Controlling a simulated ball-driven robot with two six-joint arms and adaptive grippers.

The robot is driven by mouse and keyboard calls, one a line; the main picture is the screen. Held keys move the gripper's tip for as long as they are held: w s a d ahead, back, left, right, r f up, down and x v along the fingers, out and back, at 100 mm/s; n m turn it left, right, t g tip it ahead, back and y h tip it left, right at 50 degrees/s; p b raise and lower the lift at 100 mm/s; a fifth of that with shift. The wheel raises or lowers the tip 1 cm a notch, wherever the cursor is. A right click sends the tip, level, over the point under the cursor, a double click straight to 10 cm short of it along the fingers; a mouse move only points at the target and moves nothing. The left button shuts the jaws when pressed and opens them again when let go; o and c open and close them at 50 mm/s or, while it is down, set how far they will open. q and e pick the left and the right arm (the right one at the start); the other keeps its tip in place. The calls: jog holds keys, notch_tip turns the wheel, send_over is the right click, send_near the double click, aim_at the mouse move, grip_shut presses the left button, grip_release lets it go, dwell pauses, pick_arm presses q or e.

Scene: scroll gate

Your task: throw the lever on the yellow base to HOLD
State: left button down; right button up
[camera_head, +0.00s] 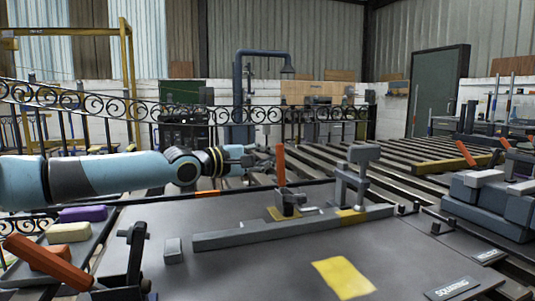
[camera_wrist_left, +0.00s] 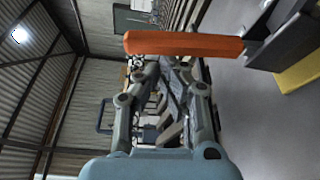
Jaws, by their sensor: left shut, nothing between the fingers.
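The lever with the orange handle (camera_head: 280,165) stands nearly upright on a small yellow base (camera_head: 273,214) on the grey table. In the left wrist view the orange handle (camera_wrist_left: 185,44) lies across the upper part of the picture, with part of the yellow base (camera_wrist_left: 302,73) at the right edge. My left gripper (camera_head: 258,156) is shut and empty, just left of the handle's upper part in the head view. In the wrist view its fingers (camera_wrist_left: 165,70) are beside the handle; I cannot tell whether they touch it. I see no readable HOLD mark by this lever. My right gripper is not in view.
A long grey bar (camera_head: 240,238) and a grey clamp post (camera_head: 356,178) are close to the lever. Another orange-handled lever (camera_head: 48,264) is at front left, near coloured blocks (camera_head: 83,214). A yellow patch (camera_head: 343,278) marks the table front. A scroll fence (camera_head: 150,110) stands behind.

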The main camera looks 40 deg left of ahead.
aim_at(280, 155)
pick_arm(q)
jog(key=d+m+p, duration=0.1)
jog(key=s+d+m+t+p, duration=0.1)
jog(key=m, duration=0.1)
jog(key=s+d+r+m+p, duration=0.1)
jog(key=d+m, duration=0.1)
jog(key=shift+r+t+h, duration=0.1)
jog(key=shift+t+h, duration=0.2)
jog(key=shift+t, duration=0.1)
jog(key=shift+s+a, duration=0.1)
jog(key=shift+s, duration=0.05)
jog(key=s+a, duration=0.1)
jog(key=s, duration=0.6)
jog(key=shift+f, duration=0.4)
dwell(0.4)
